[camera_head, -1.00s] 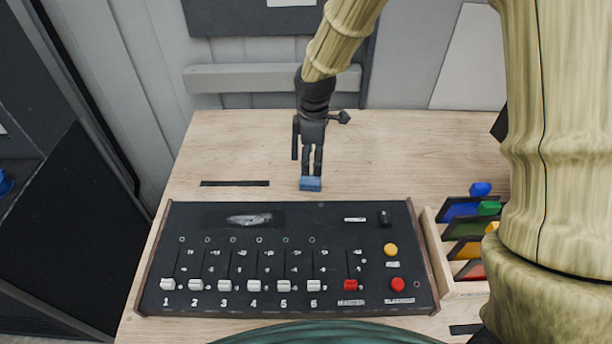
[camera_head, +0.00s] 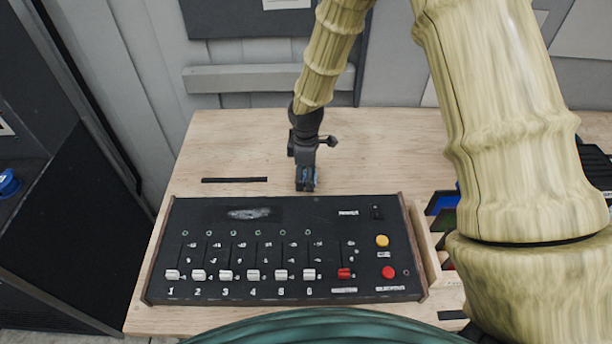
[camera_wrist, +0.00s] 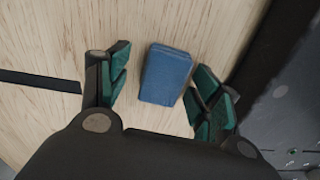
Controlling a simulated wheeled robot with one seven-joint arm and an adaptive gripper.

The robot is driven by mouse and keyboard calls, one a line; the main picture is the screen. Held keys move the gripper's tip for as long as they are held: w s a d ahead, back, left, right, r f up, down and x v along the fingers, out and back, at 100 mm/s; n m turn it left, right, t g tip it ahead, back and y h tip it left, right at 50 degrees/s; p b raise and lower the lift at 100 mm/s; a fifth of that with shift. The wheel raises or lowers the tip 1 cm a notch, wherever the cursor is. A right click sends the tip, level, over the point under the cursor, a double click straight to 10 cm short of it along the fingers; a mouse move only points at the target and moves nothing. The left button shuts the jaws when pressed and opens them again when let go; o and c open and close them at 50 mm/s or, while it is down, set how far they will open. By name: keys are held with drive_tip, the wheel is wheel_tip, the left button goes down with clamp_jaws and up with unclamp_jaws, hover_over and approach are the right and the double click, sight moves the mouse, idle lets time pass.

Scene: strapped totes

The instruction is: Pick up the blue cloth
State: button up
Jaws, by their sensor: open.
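The blue cloth (camera_wrist: 166,74) is a small folded block lying on the wooden table, seen in the wrist view between my open fingers. My gripper (camera_wrist: 160,88) has one finger to each side of it; the right finger is close to the cloth's edge and the left finger stands apart with bare wood between. In the head view my gripper (camera_head: 306,184) points down at the table behind the black panel, and it hides most of the cloth, with only bits of blue showing.
A black control panel (camera_head: 290,215) with sliders and red and yellow buttons lies in front of my gripper. A wooden rack (camera_head: 424,245) with coloured dividers stands right of it, partly hidden by my arm. A dark slot (camera_head: 234,180) lies left. The table (camera_head: 400,140) behind is clear.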

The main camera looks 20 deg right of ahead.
drive_tip(key=shift+s+r, duration=0.15)
drive_tip(key=shift+s, duration=0.15)
drive_tip(key=shift+w, duration=0.2)
drive_tip(key=c, duration=0.8)
drive_tip(key=shift+s, duration=0.15)
drive_tip(key=shift+c, duration=0.7)
drive_tip(key=shift+r, duration=0.2)
wheel_tip(320, 180, up, 10)
drive_tip(key=b, duration=0.3)
drive_tip(key=shift+f, duration=0.25)
drive_tip(key=shift+o, duration=0.2)
drive_tip(key=shift+c, duration=0.6)
